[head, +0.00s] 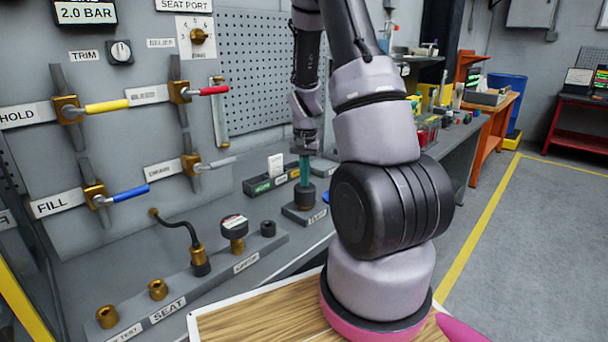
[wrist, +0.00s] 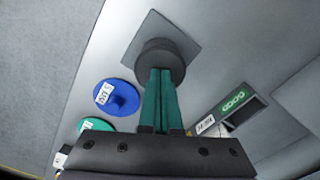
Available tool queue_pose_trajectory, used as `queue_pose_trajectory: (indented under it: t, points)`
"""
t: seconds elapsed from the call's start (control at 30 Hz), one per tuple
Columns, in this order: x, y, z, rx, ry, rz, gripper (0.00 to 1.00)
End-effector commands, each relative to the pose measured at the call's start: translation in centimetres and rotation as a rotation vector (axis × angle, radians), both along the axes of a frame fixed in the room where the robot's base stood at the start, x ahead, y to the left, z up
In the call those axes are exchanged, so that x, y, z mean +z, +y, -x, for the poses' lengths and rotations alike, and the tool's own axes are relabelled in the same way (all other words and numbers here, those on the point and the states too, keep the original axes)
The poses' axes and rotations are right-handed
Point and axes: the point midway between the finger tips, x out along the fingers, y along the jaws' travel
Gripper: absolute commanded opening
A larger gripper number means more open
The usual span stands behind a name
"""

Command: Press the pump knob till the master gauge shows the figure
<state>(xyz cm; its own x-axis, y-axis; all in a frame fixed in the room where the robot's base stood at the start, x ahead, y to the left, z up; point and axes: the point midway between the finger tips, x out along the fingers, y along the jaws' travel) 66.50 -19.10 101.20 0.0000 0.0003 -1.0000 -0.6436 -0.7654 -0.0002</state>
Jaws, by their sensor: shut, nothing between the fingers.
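My gripper (head: 304,184) points down with its teal fingers together and empty. The tips are at a round black knob (head: 305,196) on a grey square base with a label too small to read. The knob also shows in the wrist view (wrist: 160,48), with my fingertips (wrist: 161,72) over it. I cannot tell whether they press it or only touch it. A display (head: 84,11) at the top left reads 2.0 BAR; its heading is cut off. A small round gauge (head: 233,224) stands on the grey rail, its reading not legible. I cannot tell which is the master gauge.
A tray (head: 262,186) with green and orange labels stands just behind the knob. In the wrist view a blue disc (wrist: 118,98) and a green disc (wrist: 95,126) lie left of my fingers. Valves with coloured handles line the panel (head: 155,130) at left.

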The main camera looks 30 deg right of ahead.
Motion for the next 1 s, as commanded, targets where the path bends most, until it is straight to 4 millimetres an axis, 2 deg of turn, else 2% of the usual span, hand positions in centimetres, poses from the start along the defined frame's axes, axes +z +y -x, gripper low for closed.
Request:
queue_pose_trajectory:
  t: [0.7,1.0]
  points:
    - [5.1,0.0,-0.1,0.001,-0.002,0.001,0.00]
    - [5.9,0.0,0.0,0.000,0.000,0.000,0.00]
